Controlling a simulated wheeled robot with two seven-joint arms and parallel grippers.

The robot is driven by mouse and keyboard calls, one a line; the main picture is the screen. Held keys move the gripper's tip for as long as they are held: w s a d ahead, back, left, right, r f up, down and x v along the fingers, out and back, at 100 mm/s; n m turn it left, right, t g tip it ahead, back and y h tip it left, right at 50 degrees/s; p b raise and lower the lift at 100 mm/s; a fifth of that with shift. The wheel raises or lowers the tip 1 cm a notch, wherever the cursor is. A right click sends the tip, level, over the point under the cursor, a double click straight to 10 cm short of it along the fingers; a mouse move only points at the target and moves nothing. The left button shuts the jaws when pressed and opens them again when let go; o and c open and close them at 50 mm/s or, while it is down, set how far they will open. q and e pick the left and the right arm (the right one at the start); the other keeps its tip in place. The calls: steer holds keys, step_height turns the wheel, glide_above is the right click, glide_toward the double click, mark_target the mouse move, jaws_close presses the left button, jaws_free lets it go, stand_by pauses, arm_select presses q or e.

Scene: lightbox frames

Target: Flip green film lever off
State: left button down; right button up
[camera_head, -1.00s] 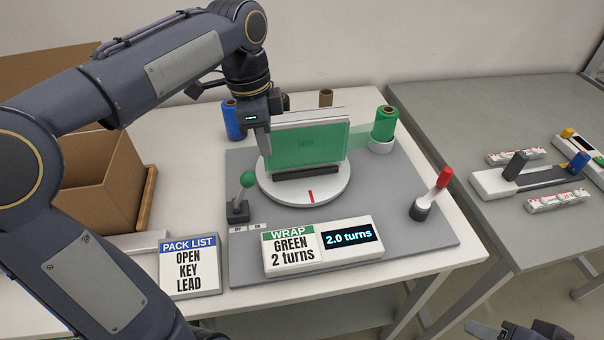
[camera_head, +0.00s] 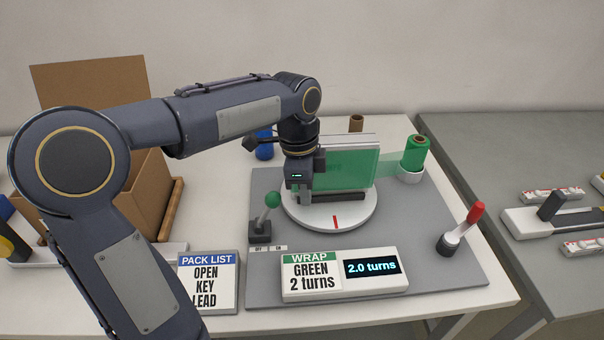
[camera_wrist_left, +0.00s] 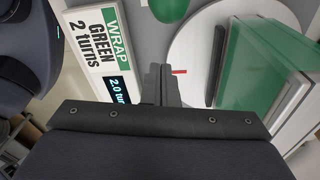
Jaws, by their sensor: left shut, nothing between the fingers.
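The green-knobbed lever (camera_head: 272,200) stands on a dark base at the left of the grey mat, its stick leaning right. Two small labels (camera_head: 270,249) sit in front of it, too small to read surely. My left gripper (camera_head: 305,203) is shut and empty, pointing down just right of the green knob, apart from it, in front of the green-wrapped board (camera_head: 350,170). In the left wrist view, the shut fingers (camera_wrist_left: 160,85) hang beside the turntable, and a green knob (camera_wrist_left: 168,8) shows at the top edge. My right gripper is out of view.
The white turntable (camera_head: 335,218) with a red mark carries the wrapped board. Green film runs from it to a green roll (camera_head: 414,156). A red-handled lever (camera_head: 462,230) stands at the right. The WRAP display (camera_head: 343,287) reads 2.0 turns. A pack list (camera_head: 208,282) stands front left.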

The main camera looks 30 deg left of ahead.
mark_target(267, 210)
arm_select(q)
steer(key=shift+s+a+f+p, duration=0.1)
steer(key=shift+s+a+f, duration=0.15)
steer(key=shift+a, duration=0.3)
steer(key=shift+s+a+f+p, duration=0.1)
steer(key=shift+s+a, duration=0.1)
steer(key=shift+a, duration=0.4)
steer(key=shift+s+a+f+p, duration=0.1)
steer(key=shift+s+a+f, duration=0.15)
steer(key=shift+a, duration=0.3)
